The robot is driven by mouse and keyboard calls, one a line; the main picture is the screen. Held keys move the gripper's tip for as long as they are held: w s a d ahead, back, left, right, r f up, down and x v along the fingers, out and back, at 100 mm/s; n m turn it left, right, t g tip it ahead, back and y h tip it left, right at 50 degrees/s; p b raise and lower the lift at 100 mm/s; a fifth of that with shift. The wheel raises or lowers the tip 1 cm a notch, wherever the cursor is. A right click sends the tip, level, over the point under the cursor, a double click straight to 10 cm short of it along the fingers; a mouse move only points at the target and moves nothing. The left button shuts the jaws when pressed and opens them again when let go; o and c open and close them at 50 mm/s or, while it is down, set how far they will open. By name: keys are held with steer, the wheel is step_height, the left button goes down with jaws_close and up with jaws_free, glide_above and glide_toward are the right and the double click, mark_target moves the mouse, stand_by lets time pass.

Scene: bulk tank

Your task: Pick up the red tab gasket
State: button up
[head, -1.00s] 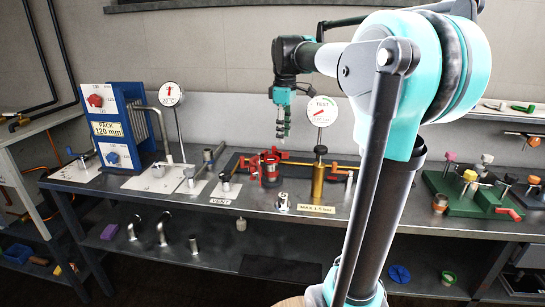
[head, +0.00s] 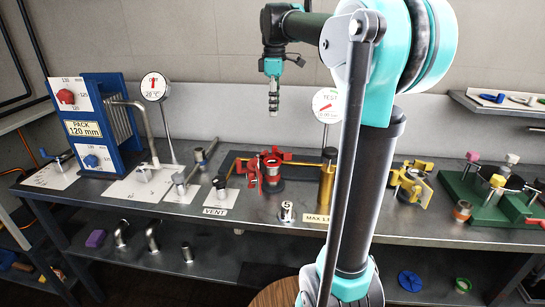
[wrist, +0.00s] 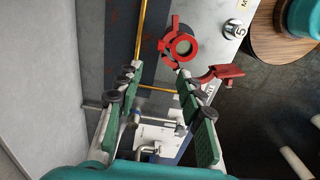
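I cannot pick out a red tab gasket with certainty. A red clamp (head: 270,169) sits around a short metal pipe end on the bench; it also shows in the wrist view (wrist: 172,42), with a red wing or handle (wrist: 222,74) beside it. My gripper (head: 273,113) hangs fingers down above the bench, in front of the back wall and well above the red clamp. In the wrist view my gripper (wrist: 159,73) has its green-padded fingers wide apart with nothing between them.
A blue plate pack (head: 108,115) stands at the left and a TEST gauge (head: 326,105) behind the bench. A yellow clamp (head: 412,180) and a green stand (head: 480,198) are on the right. A wall shelf (head: 510,108) holds small blue, white and green pieces.

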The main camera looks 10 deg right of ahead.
mark_target(273, 156)
step_height(273, 156, down, 15)
steer(key=shift+a+r, duration=0.15)
steer(key=shift+r, duration=0.05)
stand_by(0.4)
jaws_close()
